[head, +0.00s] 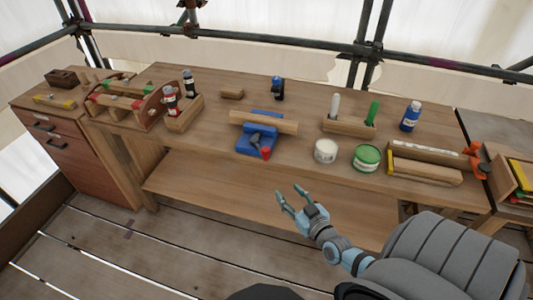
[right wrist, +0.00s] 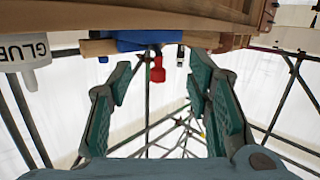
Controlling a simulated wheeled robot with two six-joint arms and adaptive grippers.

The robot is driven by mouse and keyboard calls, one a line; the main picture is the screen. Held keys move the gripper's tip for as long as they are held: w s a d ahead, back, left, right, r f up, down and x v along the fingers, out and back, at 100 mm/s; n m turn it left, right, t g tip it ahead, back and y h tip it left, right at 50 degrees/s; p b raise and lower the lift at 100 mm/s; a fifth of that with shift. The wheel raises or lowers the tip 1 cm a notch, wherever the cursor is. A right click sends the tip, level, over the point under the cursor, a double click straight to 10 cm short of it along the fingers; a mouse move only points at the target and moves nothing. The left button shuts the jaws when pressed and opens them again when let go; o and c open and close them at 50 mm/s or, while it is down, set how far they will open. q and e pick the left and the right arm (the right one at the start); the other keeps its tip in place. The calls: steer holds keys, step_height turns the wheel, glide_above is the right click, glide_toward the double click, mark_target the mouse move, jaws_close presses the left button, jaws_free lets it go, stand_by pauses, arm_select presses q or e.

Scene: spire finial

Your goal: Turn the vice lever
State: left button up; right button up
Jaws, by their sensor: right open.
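The blue vice (head: 258,138) stands at the front edge of the wooden bench, with a long wooden bar (head: 275,124) lying across it. The vice lever has a red end (head: 266,153) at the vice's front. In the right wrist view the red end (right wrist: 158,72) hangs below the blue vice (right wrist: 148,38), beyond the fingertips. My right gripper (head: 290,198) is open and empty, in front of the bench and below the vice. It also shows open in the right wrist view (right wrist: 166,90). It is apart from the lever. My left gripper is not in view.
On the bench (head: 200,136), a white tub (head: 325,150) and a green-lidded tin (head: 366,158) stand right of the vice. A bottle holder (head: 184,114) and a tool caddy (head: 125,108) stand left. A lower shelf (head: 230,190) runs underneath. Scaffold poles cross behind.

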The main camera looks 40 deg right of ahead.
steer(key=t, duration=0.2)
glide_toward(268, 153)
steer(key=w+b, duration=0.1)
steer(key=w, duration=0.2)
steer(key=w+d+b, duration=0.1)
steer(key=w+b, duration=0.1)
steer(key=w, duration=0.2)
steer(key=w+b, duration=0.2)
steer(key=w, duration=0.2)
steer(key=shift+d, duration=0.3)
steer(key=shift+w+r+b, duration=0.1)
steer(key=shift+w+b, duration=0.15)
steer(key=shift+b, duration=0.05)
steer(key=shift+r, duration=0.1)
steer(key=shift+c, duration=0.2)
jaws_close()
